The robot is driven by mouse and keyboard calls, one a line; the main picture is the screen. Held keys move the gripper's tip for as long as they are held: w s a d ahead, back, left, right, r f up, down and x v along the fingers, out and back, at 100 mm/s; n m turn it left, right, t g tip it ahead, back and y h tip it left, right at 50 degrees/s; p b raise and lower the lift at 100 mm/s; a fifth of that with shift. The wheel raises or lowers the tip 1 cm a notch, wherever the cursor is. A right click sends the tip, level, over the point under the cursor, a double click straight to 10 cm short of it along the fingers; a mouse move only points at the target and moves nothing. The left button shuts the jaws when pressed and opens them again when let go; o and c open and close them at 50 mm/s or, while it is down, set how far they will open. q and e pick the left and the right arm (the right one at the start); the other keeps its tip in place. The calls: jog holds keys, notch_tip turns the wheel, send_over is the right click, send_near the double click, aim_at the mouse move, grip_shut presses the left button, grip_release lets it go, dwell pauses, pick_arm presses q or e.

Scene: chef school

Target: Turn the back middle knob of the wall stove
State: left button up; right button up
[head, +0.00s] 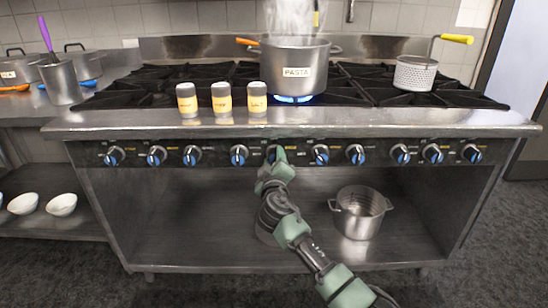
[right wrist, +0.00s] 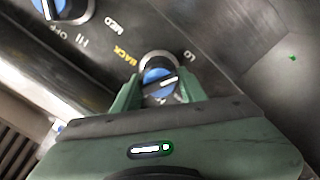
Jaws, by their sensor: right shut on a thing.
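The wall stove (head: 330,118) has a row of blue-and-silver knobs along its front panel. My right gripper (head: 275,153) reaches up to a knob near the middle of the row. In the right wrist view, the green fingers of my right gripper (right wrist: 161,90) are shut on a blue knob (right wrist: 158,76), one finger on each side. A yellow "BACK" label is printed beside this knob. In the head view my gripper mostly hides the knob. My left gripper is not in view.
A pot marked PASTA (head: 295,72) steams on the stove over a blue flame (head: 293,99). Three yellow-labelled shakers (head: 222,98) stand at the front edge. A strainer basket (head: 415,74) sits at the right. A pot (head: 359,213) stands on the shelf below. Another knob (right wrist: 62,8) is close by.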

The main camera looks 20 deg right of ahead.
jog(key=shift+n, duration=0.5)
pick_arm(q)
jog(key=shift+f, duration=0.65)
pick_arm(e)
jog(key=o, duration=1.4)
jog(key=shift+c, duration=0.2)
jog(key=shift+s, duration=0.1)
jog(key=shift+s+a+f, duration=0.1)
jog(key=shift+s+a, duration=0.05)
jog(key=shift+s, duration=0.1)
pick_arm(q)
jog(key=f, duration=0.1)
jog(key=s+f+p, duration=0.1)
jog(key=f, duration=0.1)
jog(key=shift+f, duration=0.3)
pick_arm(e)
jog(key=v, duration=0.7)
jog(key=shift+s, duration=0.1)
